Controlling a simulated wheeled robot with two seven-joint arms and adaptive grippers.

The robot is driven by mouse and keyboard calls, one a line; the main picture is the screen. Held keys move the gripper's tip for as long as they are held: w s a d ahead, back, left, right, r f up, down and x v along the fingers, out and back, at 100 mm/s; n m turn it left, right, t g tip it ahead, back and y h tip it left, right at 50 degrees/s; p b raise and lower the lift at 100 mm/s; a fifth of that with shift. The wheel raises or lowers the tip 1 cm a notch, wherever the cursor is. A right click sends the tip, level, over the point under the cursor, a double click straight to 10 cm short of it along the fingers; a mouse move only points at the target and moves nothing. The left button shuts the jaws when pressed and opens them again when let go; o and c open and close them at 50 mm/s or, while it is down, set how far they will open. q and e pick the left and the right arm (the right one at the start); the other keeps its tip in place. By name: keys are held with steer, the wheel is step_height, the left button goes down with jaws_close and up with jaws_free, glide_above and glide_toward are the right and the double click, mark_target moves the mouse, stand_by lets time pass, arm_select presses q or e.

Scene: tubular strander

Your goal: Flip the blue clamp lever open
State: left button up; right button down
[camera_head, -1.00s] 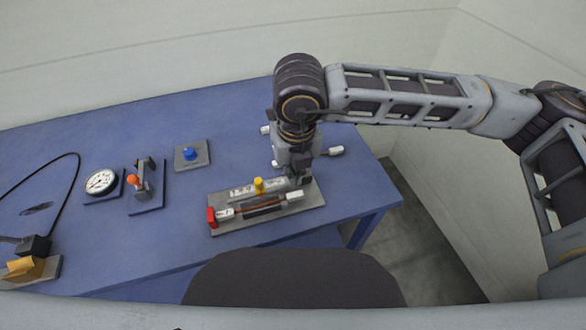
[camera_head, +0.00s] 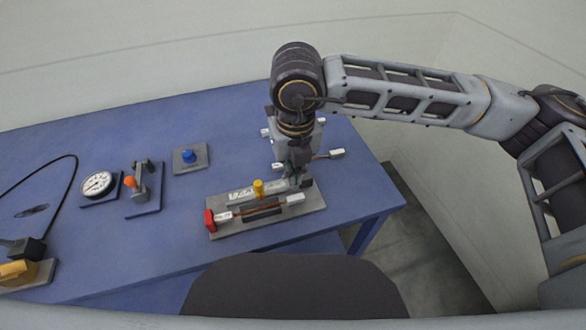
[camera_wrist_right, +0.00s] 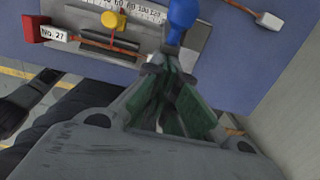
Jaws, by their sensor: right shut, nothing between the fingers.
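The blue clamp lever (camera_wrist_right: 182,16) stands up at the end of the grey fixture plate in the right wrist view, just beyond my fingertips. I cannot tell whether they touch it. In the head view my gripper hides it. My right gripper (camera_head: 301,183) is over the right end of the fixture plate (camera_head: 290,223). In the right wrist view its green-padded fingers (camera_wrist_right: 160,62) meet at the tips and hold nothing. My left gripper is out of view.
The fixture carries a red end block (camera_head: 210,220), a yellow knob (camera_head: 258,187) and a scale strip. White-tagged pieces lie behind my gripper. A blue button (camera_head: 189,156), an orange-knobbed lever (camera_head: 130,181) and a dial gauge (camera_head: 98,184) stand to the left. Bare blue table lies between.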

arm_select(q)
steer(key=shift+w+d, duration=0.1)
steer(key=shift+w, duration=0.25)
arm_select(e)
step_height(320, 180, up, 12)
steer(key=shift+s+d, duration=0.15)
steer(key=shift+s, duration=0.3)
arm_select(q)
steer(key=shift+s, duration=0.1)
arm_select(e)
steer(key=shift+f, duration=0.1)
stand_by(0.3)
